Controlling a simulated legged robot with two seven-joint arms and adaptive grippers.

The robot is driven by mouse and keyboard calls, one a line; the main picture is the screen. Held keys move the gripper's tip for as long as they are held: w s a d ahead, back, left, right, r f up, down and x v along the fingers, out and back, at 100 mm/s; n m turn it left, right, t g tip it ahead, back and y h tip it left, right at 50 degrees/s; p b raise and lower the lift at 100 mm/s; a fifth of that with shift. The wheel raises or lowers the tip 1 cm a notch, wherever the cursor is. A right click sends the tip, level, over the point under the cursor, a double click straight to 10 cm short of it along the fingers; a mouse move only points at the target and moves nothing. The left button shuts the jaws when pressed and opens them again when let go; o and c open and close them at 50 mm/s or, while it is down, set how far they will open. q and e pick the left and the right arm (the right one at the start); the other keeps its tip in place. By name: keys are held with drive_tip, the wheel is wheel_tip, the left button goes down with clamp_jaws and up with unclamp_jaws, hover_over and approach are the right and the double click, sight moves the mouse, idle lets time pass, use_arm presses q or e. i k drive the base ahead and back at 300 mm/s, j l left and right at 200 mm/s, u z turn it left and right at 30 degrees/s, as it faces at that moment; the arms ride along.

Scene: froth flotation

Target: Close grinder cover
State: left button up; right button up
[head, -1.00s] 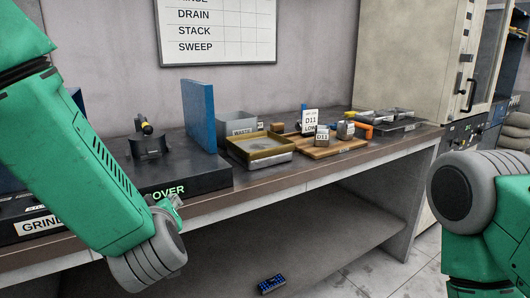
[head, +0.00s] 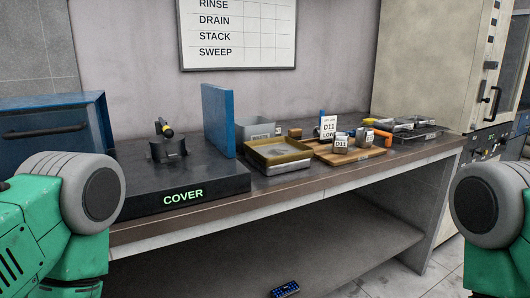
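The grinder's low black base (head: 225,186) sits on the bench at the left, with a lit "COVER" label on its front. A blue panel (head: 218,120) stands upright at the base's right side; it looks like the grinder cover, standing open. A dark round part (head: 167,150) with a yellow-and-black piece on top stands uncovered on the base. My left arm shows at the lower left and my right arm at the right edge. My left arm hides the base's left part.
A blue cabinet (head: 50,130) with a dark handle stands at the left. Right of the panel are a tan-rimmed tray (head: 278,154), a grey bin (head: 257,129) and a wooden board (head: 350,157) with small tagged items. A blue device (head: 285,290) lies below the bench.

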sight(41, 101)
drive_tip(key=u, duration=1.5)
